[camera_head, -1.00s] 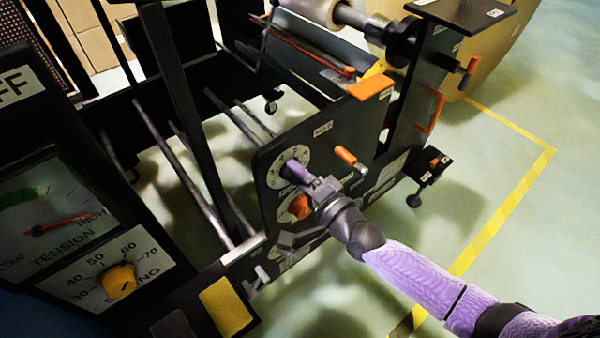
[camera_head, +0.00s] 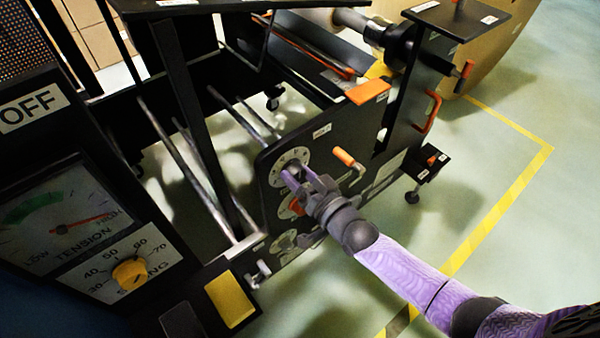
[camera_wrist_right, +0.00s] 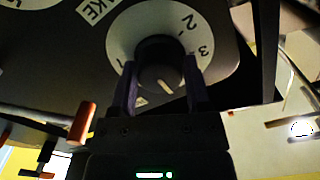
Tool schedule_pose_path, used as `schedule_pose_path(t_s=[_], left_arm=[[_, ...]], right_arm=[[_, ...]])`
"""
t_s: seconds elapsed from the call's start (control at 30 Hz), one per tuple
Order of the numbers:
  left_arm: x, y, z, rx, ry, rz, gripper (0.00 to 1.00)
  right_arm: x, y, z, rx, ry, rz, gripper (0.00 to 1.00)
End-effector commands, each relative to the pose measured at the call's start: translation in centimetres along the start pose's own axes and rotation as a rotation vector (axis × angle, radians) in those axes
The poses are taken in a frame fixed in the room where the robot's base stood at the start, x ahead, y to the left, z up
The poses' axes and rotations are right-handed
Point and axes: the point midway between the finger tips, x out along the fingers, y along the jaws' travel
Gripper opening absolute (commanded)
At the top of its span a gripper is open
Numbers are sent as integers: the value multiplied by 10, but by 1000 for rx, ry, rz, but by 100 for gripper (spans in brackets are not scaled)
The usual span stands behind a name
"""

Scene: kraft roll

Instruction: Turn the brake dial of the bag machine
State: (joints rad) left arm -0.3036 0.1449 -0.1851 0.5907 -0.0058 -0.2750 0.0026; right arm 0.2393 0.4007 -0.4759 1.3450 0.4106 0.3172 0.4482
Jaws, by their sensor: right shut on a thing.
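The brake dial is a round white disc (camera_head: 289,160) with dark numbers on the black side plate of the bag machine (camera_head: 330,133). In the right wrist view the disc (camera_wrist_right: 124,28) shows the numbers 1, 2 and 3 and part of a label ending in "KE". Its dark round knob (camera_wrist_right: 160,66) has a white pointer line aimed down and slightly right in that picture. My right gripper (camera_head: 292,178) is at the dial. In the right wrist view its fingers (camera_wrist_right: 161,85) are shut on the knob, one on each side. My left gripper is not in view.
A panel with a tension gauge (camera_head: 62,220) and yellow knob (camera_head: 131,272) stands at left. The floor at right is clear.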

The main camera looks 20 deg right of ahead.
Motion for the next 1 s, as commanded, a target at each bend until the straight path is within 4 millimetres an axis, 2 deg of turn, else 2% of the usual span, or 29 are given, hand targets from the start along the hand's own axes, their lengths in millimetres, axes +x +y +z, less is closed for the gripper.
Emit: schedule_pose_path(t_s=[1.0], left_arm=[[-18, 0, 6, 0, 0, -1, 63]], right_arm=[[0, 0, 0, -960, -1, 0, 2]])
